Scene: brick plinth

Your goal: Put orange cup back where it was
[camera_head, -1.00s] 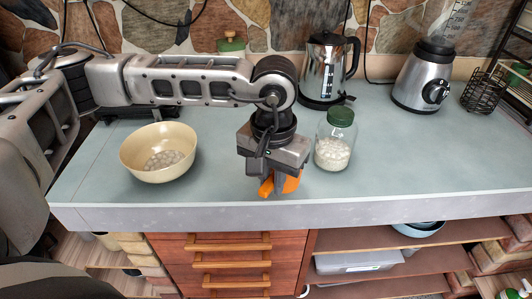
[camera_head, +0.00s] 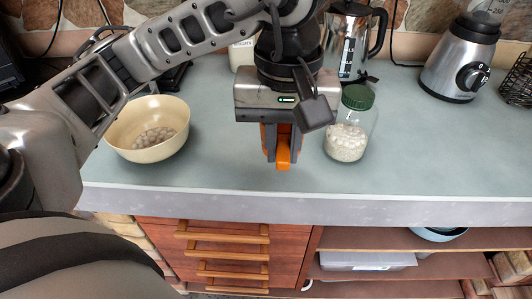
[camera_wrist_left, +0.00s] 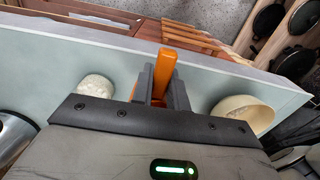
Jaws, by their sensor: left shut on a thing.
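The orange cup (camera_head: 283,153) is between the fingers of my left gripper (camera_head: 282,158) in the head view. The gripper is shut on it, pointing down over the front middle of the counter. Most of the cup is hidden by the fingers; an orange strip, perhaps its handle, points to the front. In the left wrist view the orange cup (camera_wrist_left: 165,72) shows between the two dark fingers (camera_wrist_left: 163,90). I cannot tell whether the cup touches the counter. My right gripper is not in view.
A cream bowl (camera_head: 120,134) with white pebble-like things stands left of the gripper. A green-lidded jar (camera_head: 357,112) stands close on its right. A kettle (camera_head: 347,48) and a blender (camera_head: 458,65) are behind. The grey-blue counter (camera_head: 430,155) is clear at the right front.

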